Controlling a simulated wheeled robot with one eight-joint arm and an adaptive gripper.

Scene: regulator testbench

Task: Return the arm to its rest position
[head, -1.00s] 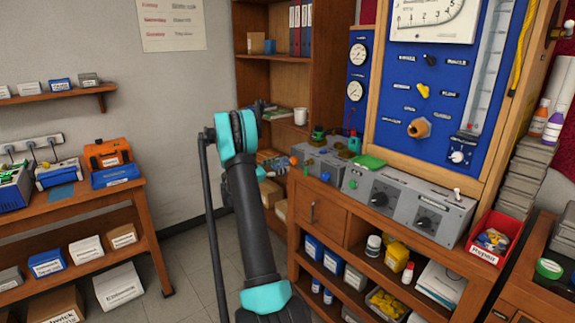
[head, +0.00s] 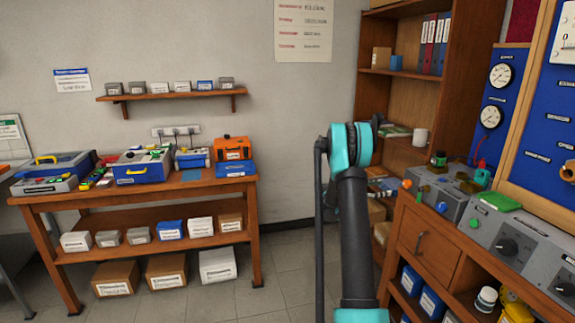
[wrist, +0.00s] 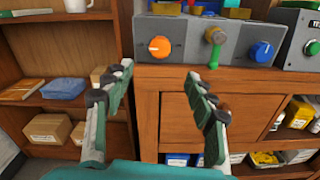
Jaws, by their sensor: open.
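My arm stands up in the middle of the head view, with dark links and teal joints; the gripper end is hidden behind it there. In the wrist view my gripper (wrist: 162,84) is open, with its two fingers well apart and nothing between them. Beyond the fingers is a wooden cabinet drawer (wrist: 215,115). A grey control box (wrist: 185,38) with an orange knob (wrist: 160,46), a green lever and a blue knob stands on the cabinet top above it. The fingers appear apart from the cabinet and the box.
A wooden bench (head: 130,195) with blue toolboxes stands on the left, cardboard boxes beneath it. A bookshelf (head: 400,85) stands behind my arm. The bench cabinet (head: 430,245) with grey boxes and a blue gauge panel (head: 508,100) is at the right. The floor between is clear.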

